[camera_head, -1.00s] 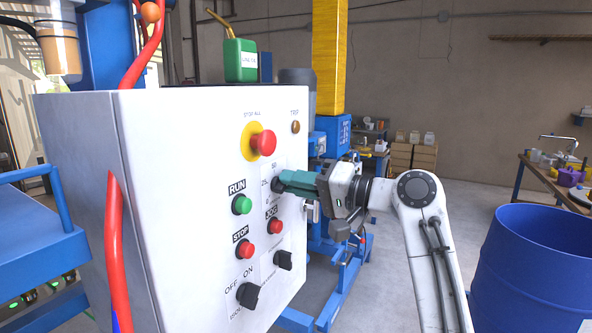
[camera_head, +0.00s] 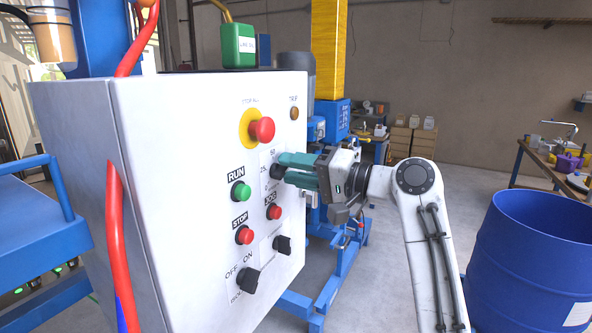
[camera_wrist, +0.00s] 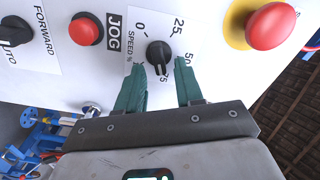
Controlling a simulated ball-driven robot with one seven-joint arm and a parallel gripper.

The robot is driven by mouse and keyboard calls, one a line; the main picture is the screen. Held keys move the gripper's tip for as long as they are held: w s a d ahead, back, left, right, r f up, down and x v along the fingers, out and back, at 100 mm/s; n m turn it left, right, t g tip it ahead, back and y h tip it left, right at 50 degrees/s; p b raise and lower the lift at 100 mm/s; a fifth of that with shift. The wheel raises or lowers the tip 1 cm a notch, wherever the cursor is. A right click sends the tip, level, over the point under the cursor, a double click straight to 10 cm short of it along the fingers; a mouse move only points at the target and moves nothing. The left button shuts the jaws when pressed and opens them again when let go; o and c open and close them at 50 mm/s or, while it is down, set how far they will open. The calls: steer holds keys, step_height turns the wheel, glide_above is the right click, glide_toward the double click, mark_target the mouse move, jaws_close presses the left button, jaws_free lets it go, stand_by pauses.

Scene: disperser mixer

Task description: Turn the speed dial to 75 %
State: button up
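The speed dial (camera_wrist: 158,52) is a black round knob on the white panel, with 0, 25, 50 and 75 marked around it. In the wrist view it lies just beyond my fingertips, between their lines; its exact pointer setting is hard to read. My gripper (camera_wrist: 160,72) has two green fingers spread apart with nothing between them. In the head view my gripper (camera_head: 284,168) is close in front of the dial (camera_head: 275,171), partly covering its scale. I cannot tell whether a finger touches the knob.
The red JOG button (camera_head: 274,212) is just below the dial. The red emergency stop (camera_head: 262,130) sits above it on a yellow ring. The green RUN button (camera_head: 240,191) is to the left. A blue drum (camera_head: 530,260) stands at right.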

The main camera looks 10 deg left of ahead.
steer(key=b+v, duration=0.3)
steer(key=v, duration=0.7)
steer(key=shift+d, duration=0.35)
steer(key=shift+s, duration=0.15)
steer(key=s+d+f+m+h, duration=0.1)
steer(key=s+d+f+h, duration=0.25)
steer(key=f, duration=0.85)
steer(key=s+d+f+h, duration=0.3)
steer(key=s+d+f, duration=0.1)
steer(key=f, duration=0.7)
steer(key=s+d+f+m+h, duration=0.1)
steer(key=s+d+f+h, duration=0.2)
steer(key=f, duration=0.9)
steer(key=s+d+f+g+h, duration=0.1)
steer(key=s+d+f+h, duration=0.1)
steer(key=s+d+f, duration=0.35)
steer(key=s+d+f+g+h, duration=0.1)
steer(key=s+d+f+h, duration=0.15)
steer(key=s+f, duration=0.65)
steer(key=s+d+g+h, duration=0.1)
steer(key=s+d, duration=0.2)
steer(key=s, duration=0.5)
steer(key=s+d+f+n+g+h, duration=0.1)
steer(key=s+d+g+h, duration=0.1)
steer(key=s, duration=0.7)
steer(key=shift+s+d, duration=0.35)
steer(key=shift+d, duration=0.5)
